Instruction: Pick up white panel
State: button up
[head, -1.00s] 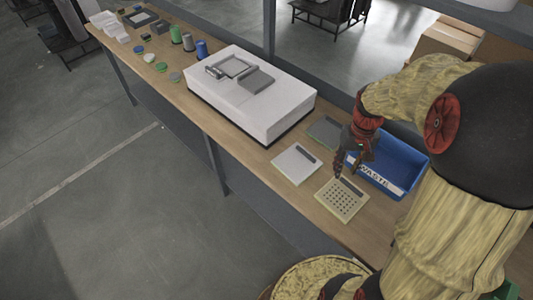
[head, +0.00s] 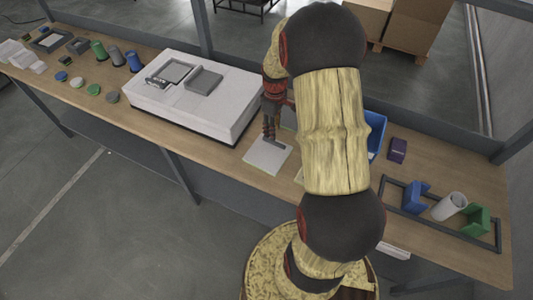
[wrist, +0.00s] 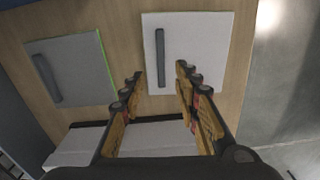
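My gripper (head: 269,139) points down over the panel's back part. In the wrist view my gripper (wrist: 159,73) is open, with a finger on each side of the handle in the picture and nothing held. I cannot tell whether the fingertips are above the handle or level with it.
A grey panel (wrist: 70,72) with a similar handle lies beside the white one. The white machine (head: 195,95) stands close by. My arm partly hides the blue bin (head: 376,130). A purple box (head: 397,150) and a dark frame (head: 445,232) with coloured parts are at right.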

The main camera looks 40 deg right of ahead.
aim_at(274, 142)
jog(key=f, duration=0.4)
jog(key=f+b, duration=0.1)
jog(key=f, duration=0.1)
jog(key=shift+s+f, duration=0.25)
jog(key=shift+f, duration=0.05)
jog(key=shift+c, duration=0.8)
grip_shut()
